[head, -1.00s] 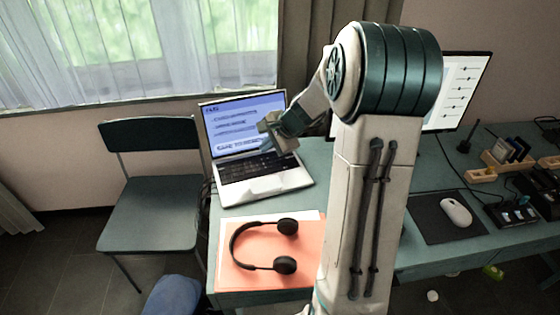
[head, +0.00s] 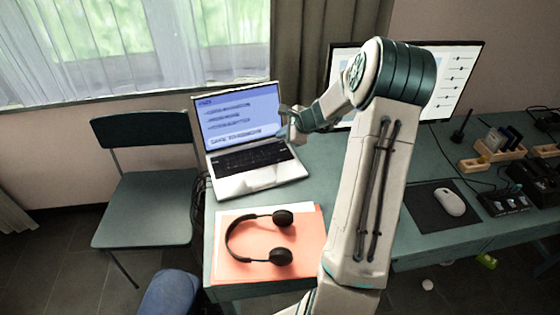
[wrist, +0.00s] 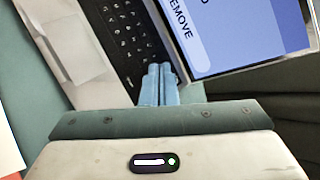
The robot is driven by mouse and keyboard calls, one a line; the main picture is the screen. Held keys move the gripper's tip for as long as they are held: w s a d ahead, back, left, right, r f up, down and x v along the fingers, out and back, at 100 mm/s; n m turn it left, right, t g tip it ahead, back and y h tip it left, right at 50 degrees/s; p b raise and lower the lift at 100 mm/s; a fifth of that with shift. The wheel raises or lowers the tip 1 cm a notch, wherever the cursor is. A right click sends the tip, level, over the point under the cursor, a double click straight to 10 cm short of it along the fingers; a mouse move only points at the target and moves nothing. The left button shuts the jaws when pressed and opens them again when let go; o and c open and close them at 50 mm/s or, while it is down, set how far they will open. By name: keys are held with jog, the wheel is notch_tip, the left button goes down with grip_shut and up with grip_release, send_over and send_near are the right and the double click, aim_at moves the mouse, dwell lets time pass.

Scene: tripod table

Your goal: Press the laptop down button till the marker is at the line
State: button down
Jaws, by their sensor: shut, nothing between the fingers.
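The open laptop (head: 253,185) stands on the left of the table, its blue screen (head: 240,118) showing rows of text too small to read in the head view. In the wrist view, part of the screen (wrist: 255,35) shows the word "REMOVE", and the black keyboard (wrist: 127,38) lies to its left. I cannot make out a marker or a line, nor tell which key is the down button. My gripper (head: 286,122) is by the screen's right edge. In the wrist view its blue fingertips (wrist: 160,70) are shut together, empty, in front of the keyboard's edge; contact cannot be told.
Black headphones (head: 262,240) lie on an orange folder (head: 310,250) in front of the laptop. A monitor (head: 455,80) stands behind my arm. A mouse (head: 450,201) and wooden holders (head: 500,150) are on the right. A chair (head: 145,200) stands left of the table.

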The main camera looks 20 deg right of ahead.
jog(key=b, duration=0.5)
send_over(279, 160)
jog(key=s, duration=0.1)
jog(key=f, duration=0.7)
jog(key=shift+d, duration=0.35)
jog(key=shift+f+b, duration=0.65)
jog(key=shift+b, duration=0.1)
jog(key=shift+f, duration=0.1)
jog(key=shift+f+b, duration=0.3)
jog(key=shift+b, duration=0.2)
jog(key=shift+f+b, duration=0.3)
jog(key=shift+b, duration=0.1)
dwell(0.6)
jog(key=shift+r, duration=0.1)
jog(key=shift+r+p, duration=0.5)
jog(key=shift+r, duration=0.15)
jog(key=shift+r, duration=0.1)
